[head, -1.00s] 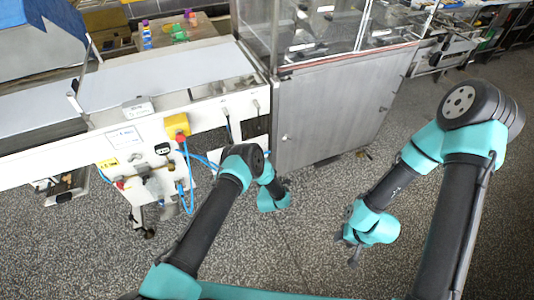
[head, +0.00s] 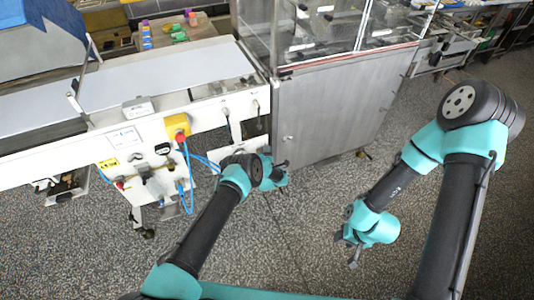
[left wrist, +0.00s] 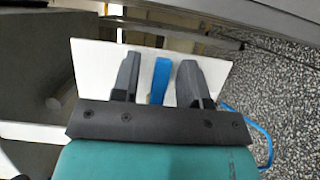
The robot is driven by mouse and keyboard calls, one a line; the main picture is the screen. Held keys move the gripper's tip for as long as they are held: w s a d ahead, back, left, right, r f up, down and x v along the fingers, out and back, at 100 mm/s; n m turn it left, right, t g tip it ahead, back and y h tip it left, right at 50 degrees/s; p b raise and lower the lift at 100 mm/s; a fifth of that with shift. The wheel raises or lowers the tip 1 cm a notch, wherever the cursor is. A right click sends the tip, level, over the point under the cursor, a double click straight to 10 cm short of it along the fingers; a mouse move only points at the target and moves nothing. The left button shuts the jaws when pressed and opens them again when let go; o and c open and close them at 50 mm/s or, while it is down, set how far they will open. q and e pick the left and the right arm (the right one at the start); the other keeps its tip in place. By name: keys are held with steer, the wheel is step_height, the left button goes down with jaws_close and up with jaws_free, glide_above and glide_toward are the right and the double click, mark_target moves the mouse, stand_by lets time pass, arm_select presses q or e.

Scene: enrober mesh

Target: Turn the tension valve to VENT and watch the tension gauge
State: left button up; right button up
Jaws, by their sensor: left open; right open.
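In the left wrist view a blue upright bar, perhaps a valve lever (left wrist: 160,78), stands between the two fingers of my left gripper (left wrist: 159,62), with gaps on both sides. A white plate (left wrist: 90,60) is behind it. In the head view my left gripper (head: 281,171) is beside the machine's lower front, right of the control panel; the blue bar is not clear there. My right gripper (head: 348,250) is open and empty above the floor. I cannot pick out the tension gauge or its reading, nor a VENT mark.
The white control panel (head: 150,190) carries knobs, a red button (head: 180,137) on a yellow box and blue hoses (head: 203,160). A conveyor belt (head: 165,75) runs above it. A grey metal cabinet (head: 330,110) stands just right of my left gripper. The speckled floor (head: 290,240) is open.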

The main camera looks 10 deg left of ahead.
arm_select(q)
jaws_close()
stand_by(0.4)
